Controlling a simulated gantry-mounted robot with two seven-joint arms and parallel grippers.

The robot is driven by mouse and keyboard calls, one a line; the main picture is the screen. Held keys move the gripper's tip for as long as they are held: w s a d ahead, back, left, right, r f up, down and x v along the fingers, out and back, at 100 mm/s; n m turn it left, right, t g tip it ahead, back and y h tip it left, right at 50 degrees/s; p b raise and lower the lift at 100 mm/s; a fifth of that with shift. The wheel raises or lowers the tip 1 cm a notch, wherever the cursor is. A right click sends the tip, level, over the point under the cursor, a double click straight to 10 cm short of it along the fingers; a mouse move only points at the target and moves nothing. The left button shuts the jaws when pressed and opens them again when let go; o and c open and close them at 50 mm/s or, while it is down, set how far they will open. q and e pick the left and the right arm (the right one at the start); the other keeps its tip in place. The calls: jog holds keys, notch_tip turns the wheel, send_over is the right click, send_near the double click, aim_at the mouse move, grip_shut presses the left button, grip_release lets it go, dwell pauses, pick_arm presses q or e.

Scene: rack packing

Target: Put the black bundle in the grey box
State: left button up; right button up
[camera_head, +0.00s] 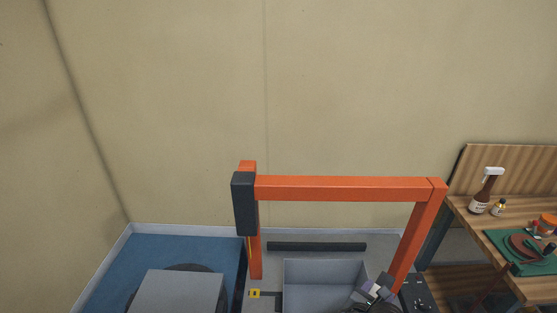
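The grey box (325,268) is an open-topped grey bin at the bottom centre, cut off by the lower picture edge. Its visible inside looks empty. At its right side is a small angular grey, black and pale purple shape (375,288), which looks like the end of my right gripper; its finger opening cannot be made out. Just below it is a dark rounded shape (370,308), mostly cut off; I cannot tell whether it is the black bundle or whether it is held. My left gripper is not in view.
An orange frame (340,188) with a dark block (244,204) arches over the box. A grey block (180,290) stands at lower left above blue floor.

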jog(key=s+a+r+n+t+y, duration=0.35)
jog(key=a+r+n+y, duration=0.2)
jog(key=r, duration=0.25)
notch_tip(320, 180, up, 32)
jog(key=w+n+y+p, duration=0.2)
jog(key=n+y+p, duration=0.1)
jog(key=p, duration=1.7)
jog(key=shift+w+y+p, duration=0.3)
jog(key=shift+y, duration=0.05)
